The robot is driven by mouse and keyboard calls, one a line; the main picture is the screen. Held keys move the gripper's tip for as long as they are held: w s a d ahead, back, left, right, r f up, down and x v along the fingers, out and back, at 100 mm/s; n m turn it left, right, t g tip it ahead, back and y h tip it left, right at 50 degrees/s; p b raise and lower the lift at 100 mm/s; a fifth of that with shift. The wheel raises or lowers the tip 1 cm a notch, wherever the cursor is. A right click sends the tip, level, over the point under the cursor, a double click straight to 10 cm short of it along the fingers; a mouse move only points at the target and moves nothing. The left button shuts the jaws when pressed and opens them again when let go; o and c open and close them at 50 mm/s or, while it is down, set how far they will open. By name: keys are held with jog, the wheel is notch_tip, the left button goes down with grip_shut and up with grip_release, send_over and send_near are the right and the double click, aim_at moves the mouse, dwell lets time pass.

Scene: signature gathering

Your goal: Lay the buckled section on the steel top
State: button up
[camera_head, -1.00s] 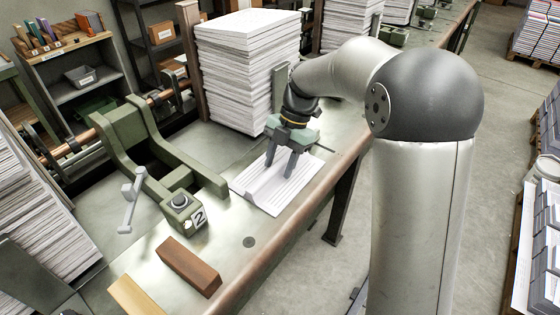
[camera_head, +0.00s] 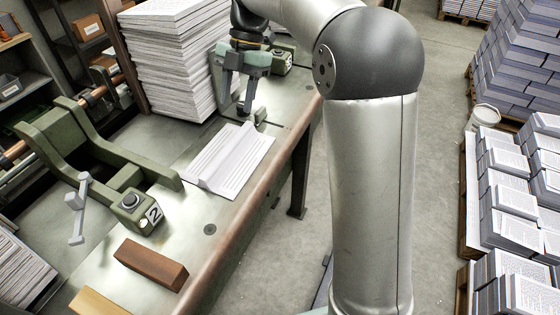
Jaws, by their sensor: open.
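The buckled section (camera_head: 228,160) is a printed white sheet stack with a raised fold along its left part. It lies on the steel top (camera_head: 182,212), close to the front edge and right of the green machine numbered 2. My gripper (camera_head: 235,108) is open and empty. It hangs past the far end of the section, apart from it in the picture, beside the tall paper stack.
The green machine (camera_head: 150,180) with its grey lever stands left of the section. A brown block (camera_head: 150,264) and a tan block (camera_head: 97,303) lie at the near end. A tall paper stack (camera_head: 172,60) stands behind. Loaded pallets (camera_head: 512,200) stand across the aisle.

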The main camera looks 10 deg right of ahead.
jog(key=s+d+f+m+t+h, duration=0.1)
jog(key=s+d+f+m, duration=0.2)
jog(key=s+m, duration=0.5)
jog(key=s+d+f+m+t+h, duration=0.1)
jog(key=s+d+f+m, duration=0.2)
jog(key=s+m, duration=0.6)
jog(key=s+d+f+m+t+h, duration=0.1)
jog(key=s+d+f+m, duration=0.2)
jog(key=s+f+m, duration=0.4)
jog(key=s+m, duration=0.2)
jog(key=m, duration=0.1)
jog(key=shift+s+d+m, duration=0.25)
jog(key=shift+d+m, duration=0.15)
